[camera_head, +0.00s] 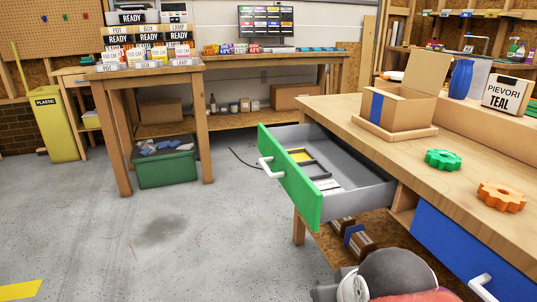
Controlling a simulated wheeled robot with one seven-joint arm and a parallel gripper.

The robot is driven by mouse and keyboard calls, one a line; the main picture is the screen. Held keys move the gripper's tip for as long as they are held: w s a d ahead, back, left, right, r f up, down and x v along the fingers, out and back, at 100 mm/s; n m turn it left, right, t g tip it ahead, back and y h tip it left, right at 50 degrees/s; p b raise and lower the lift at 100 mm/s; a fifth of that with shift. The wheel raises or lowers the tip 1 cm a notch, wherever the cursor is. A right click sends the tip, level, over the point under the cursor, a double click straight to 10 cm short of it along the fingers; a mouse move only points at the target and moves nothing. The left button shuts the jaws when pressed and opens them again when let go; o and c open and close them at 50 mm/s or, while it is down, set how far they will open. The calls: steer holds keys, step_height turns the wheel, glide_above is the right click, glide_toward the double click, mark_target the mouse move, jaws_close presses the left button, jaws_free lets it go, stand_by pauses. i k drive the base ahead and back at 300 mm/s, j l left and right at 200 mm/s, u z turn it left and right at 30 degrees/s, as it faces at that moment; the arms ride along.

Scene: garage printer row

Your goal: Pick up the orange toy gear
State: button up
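The orange toy gear (501,196) lies flat on the wooden workbench (470,205), near its front edge at the right of the head view. It looks whole and unobstructed, with nothing touching it. A green toy gear (443,160) lies to its left and a little farther back. Grey, white and reddish parts at the bottom edge look like my arm. My gripper's fingers do not show.
A green-fronted drawer (289,181) stands open below the bench's left part. A blue drawer front (470,254) is under the gear's side. An open cardboard box (399,108), blue vase (461,79) and Pievori Teal box (502,94) stand farther back. Floor at left is clear.

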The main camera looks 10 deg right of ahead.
mark_target(501, 196)
steer(key=z, duration=1.45)
steer(key=k+z, duration=0.15)
steer(key=k, duration=0.2)
